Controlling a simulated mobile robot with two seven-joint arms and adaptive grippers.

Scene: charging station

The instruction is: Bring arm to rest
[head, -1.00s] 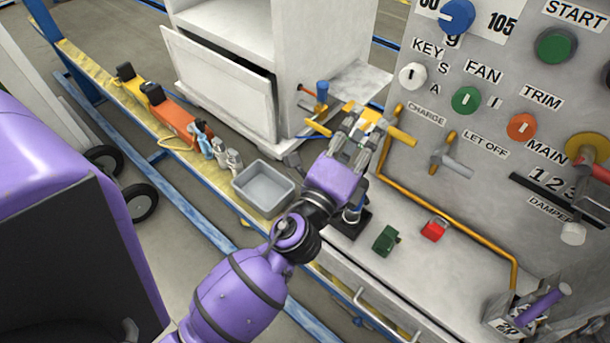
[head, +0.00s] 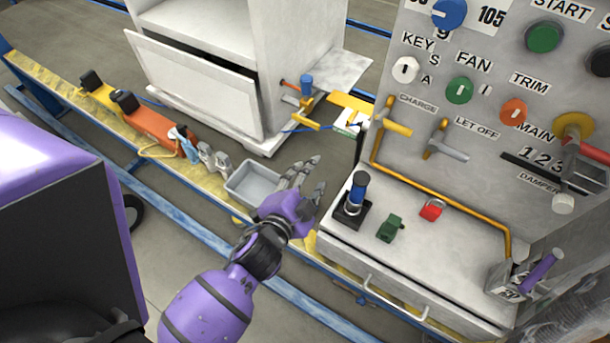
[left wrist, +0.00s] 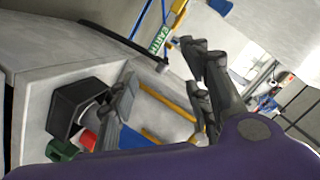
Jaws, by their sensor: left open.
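My left arm (head: 212,300) is purple and comes in from the bottom in the head view. Its left gripper (head: 304,178) is open and empty, above the edge between the grey tray and the worktop. The gripper's fingers (left wrist: 165,80) also show in the left wrist view, spread apart with nothing between them. My right gripper is not in view.
The control panel (head: 480,140) stands at the right with knobs and levers. The worktop (head: 455,245) bears a black-and-blue joystick (head: 356,195), a green block (head: 390,228) and a red block (head: 431,210). The grey tray (head: 252,182) and tools lie on the yellow ledge. A white cabinet (head: 200,80) stands behind.

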